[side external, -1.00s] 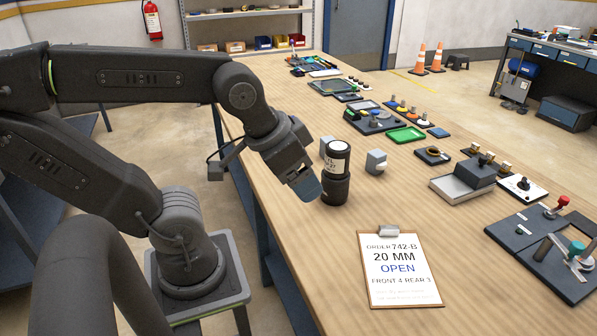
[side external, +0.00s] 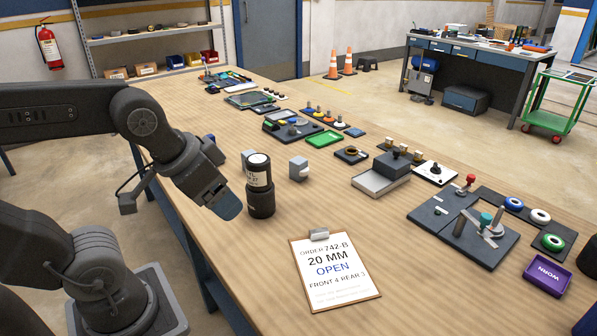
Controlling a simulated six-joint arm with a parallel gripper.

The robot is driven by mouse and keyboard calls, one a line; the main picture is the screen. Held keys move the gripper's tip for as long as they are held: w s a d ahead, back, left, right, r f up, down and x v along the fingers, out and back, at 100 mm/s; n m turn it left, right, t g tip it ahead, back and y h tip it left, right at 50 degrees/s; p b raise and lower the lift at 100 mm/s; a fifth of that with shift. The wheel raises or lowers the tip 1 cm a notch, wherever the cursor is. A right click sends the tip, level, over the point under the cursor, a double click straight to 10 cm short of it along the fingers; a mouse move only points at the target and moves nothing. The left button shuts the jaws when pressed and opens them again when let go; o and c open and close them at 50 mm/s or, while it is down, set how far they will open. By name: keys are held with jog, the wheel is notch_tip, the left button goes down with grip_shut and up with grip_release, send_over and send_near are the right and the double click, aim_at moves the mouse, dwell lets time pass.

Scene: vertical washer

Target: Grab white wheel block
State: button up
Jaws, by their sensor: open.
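A white ring-shaped wheel (side external: 540,216) sits on a dark plate at the far right of the table, between a blue ring wheel (side external: 514,203) and a green one (side external: 553,241). It is the white wheel that I can make out; it is small here.
A clipboard (side external: 336,270) reads 20 MM OPEN. A grey block (side external: 298,168) stands right of the cylinder. A dark fixture plate with a red knob and a lever (side external: 462,235) lies before the wheels. A purple WORN tray (side external: 547,275) is at the right edge. Bare wood lies mid-table.

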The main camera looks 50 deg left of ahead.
jog(key=shift+o, duration=0.4)
jog(key=shift+r, duration=0.1)
jog(key=w+a+r+n+g, duration=0.1)
jog(key=w+a+r+n, duration=0.15)
jog(key=w, duration=0.35)
jog(key=w+a+r+n+g, duration=0.1)
jog(key=w+a+r+n, duration=0.1)
jog(key=w+r+n, duration=0.3)
jog(key=n+g, duration=0.4)
jog(key=n, duration=0.9)
send_over(299, 160)
notch_tip(299, 160, down, 16)
notch_tip(299, 160, down, 9)
jog(key=shift+w+a+r, duration=0.1)
jog(key=shift+w+r, duration=0.05)
jog(key=shift+r, duration=0.05)
jog(key=shift+f, duration=2.65)
